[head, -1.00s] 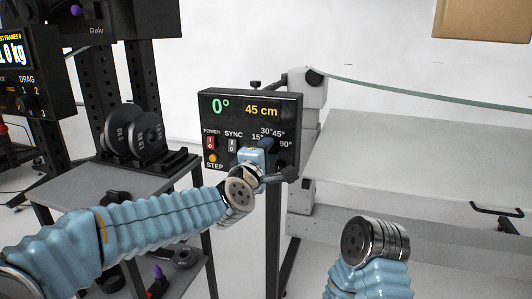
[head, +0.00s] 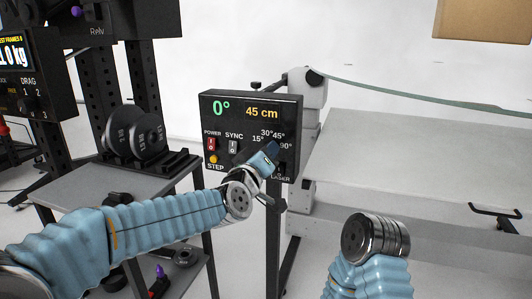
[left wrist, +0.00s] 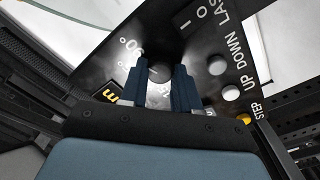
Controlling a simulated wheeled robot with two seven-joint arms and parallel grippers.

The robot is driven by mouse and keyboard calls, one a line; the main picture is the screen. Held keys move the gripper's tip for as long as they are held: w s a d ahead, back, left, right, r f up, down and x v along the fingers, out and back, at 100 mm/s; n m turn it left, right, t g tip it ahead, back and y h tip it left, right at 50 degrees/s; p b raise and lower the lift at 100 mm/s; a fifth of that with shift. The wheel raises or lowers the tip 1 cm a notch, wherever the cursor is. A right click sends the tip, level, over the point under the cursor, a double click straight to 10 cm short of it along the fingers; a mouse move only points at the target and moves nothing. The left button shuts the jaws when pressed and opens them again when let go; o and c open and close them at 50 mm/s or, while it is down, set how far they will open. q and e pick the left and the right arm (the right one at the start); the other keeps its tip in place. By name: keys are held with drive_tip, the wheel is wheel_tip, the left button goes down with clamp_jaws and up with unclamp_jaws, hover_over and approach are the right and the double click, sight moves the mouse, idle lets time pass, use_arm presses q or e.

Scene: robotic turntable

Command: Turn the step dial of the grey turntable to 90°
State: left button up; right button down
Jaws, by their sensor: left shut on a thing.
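The black control panel (head: 250,118) shows a green 0° and a yellow 45 cm. Its step dial is marked 15°, 30°, 45° and 90°. In the head view my left gripper (head: 273,150) covers the dial. In the left wrist view the dark round knob (left wrist: 160,73) sits between the two blue fingers of my left gripper (left wrist: 160,86), which is shut on it. The dial's pointer is hidden, so its setting cannot be read. My right arm shows at the lower right; its fingers are out of sight.
The panel also carries a red power switch (head: 212,144), a sync switch (head: 233,147) and an orange step button (head: 213,159). A rack with black weight plates (head: 148,134) stands left of the panel. A pale sloping surface (head: 410,160) lies to the right.

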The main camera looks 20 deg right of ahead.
use_arm(q)
drive_tip(key=shift+f+m, duration=0.1)
drive_tip(key=shift+m, duration=0.5)
drive_tip(key=o, duration=1.1)
drive_tip(key=shift+c, duration=0.2)
drive_tip(key=b+v, duration=0.1)
drive_tip(key=v, duration=1.2)
drive_tip(key=shift+s+a, duration=0.3)
